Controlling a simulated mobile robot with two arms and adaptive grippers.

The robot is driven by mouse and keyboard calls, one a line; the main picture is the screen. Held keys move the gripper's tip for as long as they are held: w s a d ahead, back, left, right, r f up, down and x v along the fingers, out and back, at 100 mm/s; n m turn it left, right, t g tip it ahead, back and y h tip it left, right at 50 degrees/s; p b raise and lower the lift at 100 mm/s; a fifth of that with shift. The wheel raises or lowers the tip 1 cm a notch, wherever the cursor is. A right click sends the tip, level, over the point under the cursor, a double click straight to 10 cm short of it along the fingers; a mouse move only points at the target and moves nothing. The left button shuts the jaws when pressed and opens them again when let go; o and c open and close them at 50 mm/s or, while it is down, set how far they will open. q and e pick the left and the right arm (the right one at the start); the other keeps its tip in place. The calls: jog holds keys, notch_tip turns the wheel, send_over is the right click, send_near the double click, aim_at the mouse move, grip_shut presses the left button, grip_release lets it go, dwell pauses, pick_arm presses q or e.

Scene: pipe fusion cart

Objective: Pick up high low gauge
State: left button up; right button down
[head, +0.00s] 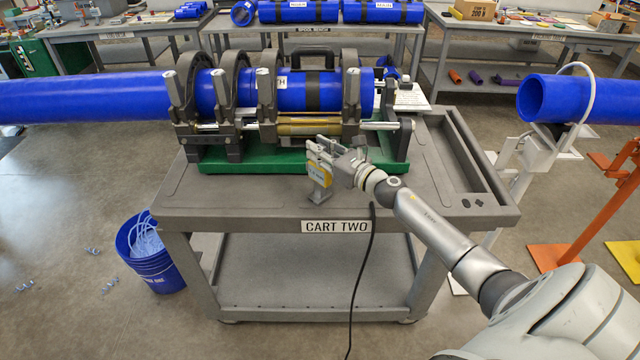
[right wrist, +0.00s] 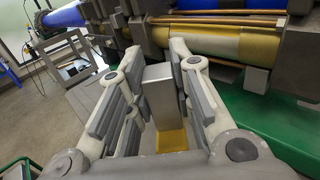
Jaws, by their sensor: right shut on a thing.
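The high low gauge (head: 319,186) is a small grey and yellow tool at the front of the cart top, just above the CART TWO label. My right gripper (head: 322,153) reaches in from the right and is at its upper part. In the right wrist view my right gripper (right wrist: 163,88) is shut on the gauge (right wrist: 163,98), whose grey block stands between the finger pads with a yellow part below. I cannot tell whether the gauge touches the cart top. My left gripper is not in view.
The grey cart (head: 265,208) carries a fusion machine with dark clamps on a green base (head: 285,160), close behind the gripper. A blue pipe (head: 85,97) runs out left. Another blue pipe (head: 585,100) rests on a stand at right. A blue bucket (head: 150,262) stands left.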

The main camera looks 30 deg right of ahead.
jog(key=shift+r, duration=0.15)
dwell(0.3)
jog(key=shift+r, duration=0.4)
notch_tip(320, 180, up, 2)
jog(key=shift+r, duration=0.1)
jog(key=s+a+r, duration=0.7)
jog(key=s+r, duration=0.3)
jog(key=s, duration=0.2)
jog(key=shift+a+p, duration=0.2)
jog(key=shift+p, duration=0.15)
